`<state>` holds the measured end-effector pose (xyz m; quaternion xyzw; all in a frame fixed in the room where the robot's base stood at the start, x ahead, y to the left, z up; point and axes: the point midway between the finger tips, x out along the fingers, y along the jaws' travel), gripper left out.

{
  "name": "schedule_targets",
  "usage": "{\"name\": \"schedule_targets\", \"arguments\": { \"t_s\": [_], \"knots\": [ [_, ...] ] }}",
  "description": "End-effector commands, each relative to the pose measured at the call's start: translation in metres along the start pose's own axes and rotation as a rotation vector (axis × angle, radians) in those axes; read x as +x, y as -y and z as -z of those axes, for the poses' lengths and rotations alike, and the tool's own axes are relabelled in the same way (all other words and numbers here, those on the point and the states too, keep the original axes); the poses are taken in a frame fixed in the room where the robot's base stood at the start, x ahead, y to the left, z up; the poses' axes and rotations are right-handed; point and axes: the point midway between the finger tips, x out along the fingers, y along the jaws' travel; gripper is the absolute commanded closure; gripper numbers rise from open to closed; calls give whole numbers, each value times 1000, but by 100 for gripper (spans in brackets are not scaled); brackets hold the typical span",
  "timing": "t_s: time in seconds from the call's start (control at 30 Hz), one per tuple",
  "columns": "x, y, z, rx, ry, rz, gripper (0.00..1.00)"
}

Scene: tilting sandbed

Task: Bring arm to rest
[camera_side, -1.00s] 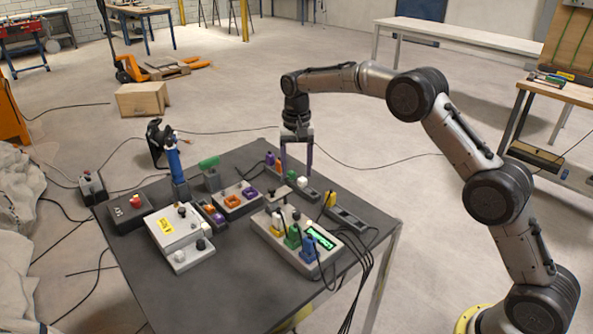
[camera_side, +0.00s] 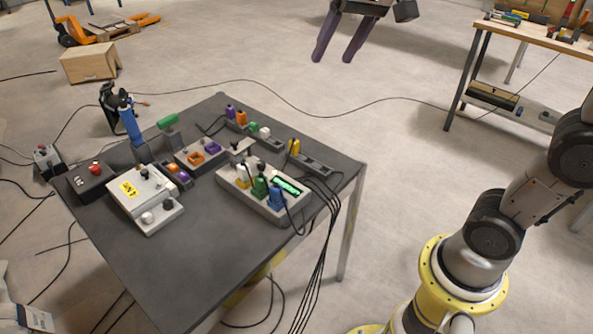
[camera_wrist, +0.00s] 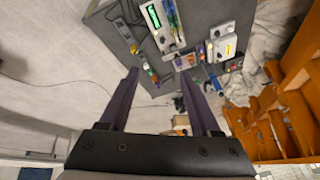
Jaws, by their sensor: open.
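My gripper (camera_side: 338,42) is at the top edge of the side view, high above the floor and behind the table's far right side. Its two purple fingers are apart with nothing between them. In the wrist view the open fingers (camera_wrist: 163,100) point toward the table from a distance. Much of my arm is out of the side view at the top; its yellow base shows at lower right.
A dark table (camera_side: 215,255) holds a grey box with a green screen (camera_side: 286,185), a white box with a yellow label (camera_side: 129,189), a red-button box (camera_side: 90,178) and a blue-handled tool (camera_side: 130,122). Cables hang off its right side. A wooden workbench (camera_side: 540,38) stands at upper right.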

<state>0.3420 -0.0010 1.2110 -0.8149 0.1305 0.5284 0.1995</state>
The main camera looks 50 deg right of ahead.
Motion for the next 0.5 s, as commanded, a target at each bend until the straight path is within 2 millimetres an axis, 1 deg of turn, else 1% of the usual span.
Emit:
{"name": "schedule_targets", "arguments": {
  "t_s": [0.03,0.07,0.1,0.17,0.2,0.27,0.3,0.4,0.5],
  "knots": [
    [-10,-10,-19,-26,-20,11,36],
    [-14,-15,-30,-43,-30,15,36],
    [-17,-23,-45,-68,-42,21,36],
    [-20,-34,-68,-107,-60,29,36],
    [-20,-43,-84,-135,-71,33,36],
    [-16,-55,-108,-181,-85,37,36],
    [-12,-63,-124,-214,-93,38,36],
    [3,-80,-157,-292,-98,36,36],
    [22,-92,-180,-362,-81,27,36]
  ]
}}
